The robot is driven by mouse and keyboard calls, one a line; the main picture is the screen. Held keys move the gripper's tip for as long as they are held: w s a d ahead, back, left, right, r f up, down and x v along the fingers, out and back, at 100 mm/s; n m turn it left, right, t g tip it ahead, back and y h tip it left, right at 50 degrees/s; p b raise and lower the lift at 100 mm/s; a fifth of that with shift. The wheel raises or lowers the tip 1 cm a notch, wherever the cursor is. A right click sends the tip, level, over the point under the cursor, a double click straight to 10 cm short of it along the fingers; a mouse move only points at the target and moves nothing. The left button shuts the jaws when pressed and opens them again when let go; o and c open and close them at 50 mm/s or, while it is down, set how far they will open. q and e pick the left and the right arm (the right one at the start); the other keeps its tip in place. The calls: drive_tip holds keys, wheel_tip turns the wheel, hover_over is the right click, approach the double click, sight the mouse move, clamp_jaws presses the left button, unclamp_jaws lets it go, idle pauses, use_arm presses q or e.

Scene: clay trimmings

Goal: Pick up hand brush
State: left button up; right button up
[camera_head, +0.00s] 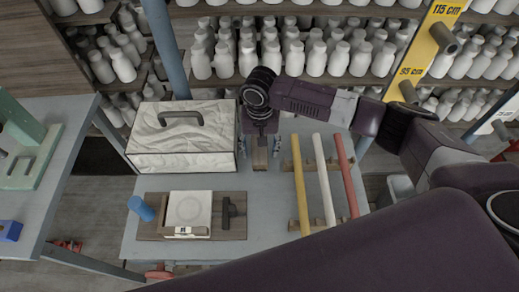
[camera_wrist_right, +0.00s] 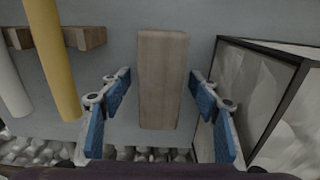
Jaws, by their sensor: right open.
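The hand brush shows as a plain wooden block (camera_head: 260,160), lying near the back middle of the grey table; its bristles are not visible. My right gripper (camera_head: 262,150) points down over it from the back. In the right wrist view the wooden block (camera_wrist_right: 162,80) lies lengthwise between the blue-padded fingers of my right gripper (camera_wrist_right: 160,95). The fingers are open, with a clear gap on each side, and do not touch it. The height of the fingers relative to the block is hard to tell. My left gripper is not in view.
A white-sided box with a grey handle (camera_head: 148,140) stands close left of the brush. Yellow (camera_head: 300,185), white (camera_head: 324,182) and red (camera_head: 347,175) rods lie on wooden rests to the right. A wooden board (camera_head: 233,232) lies in front. Shelves of white bottles stand behind.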

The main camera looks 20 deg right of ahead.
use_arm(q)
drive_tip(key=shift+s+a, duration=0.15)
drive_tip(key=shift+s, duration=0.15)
use_arm(e)
drive_tip(key=c, duration=1.4)
drive_tip(key=shift+o, duration=0.2)
drive_tip(key=shift+r, duration=0.2)
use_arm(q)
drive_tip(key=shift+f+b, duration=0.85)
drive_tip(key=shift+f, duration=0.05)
use_arm(e)
wheel_tip(320, 180, up, 20)
drive_tip(key=shift+f, duration=0.15)
drive_tip(key=o, duration=0.6)
drive_tip(key=shift+c, duration=0.2)
drive_tip(key=c, duration=0.3)
drive_tip(key=shift+c, duration=0.2)
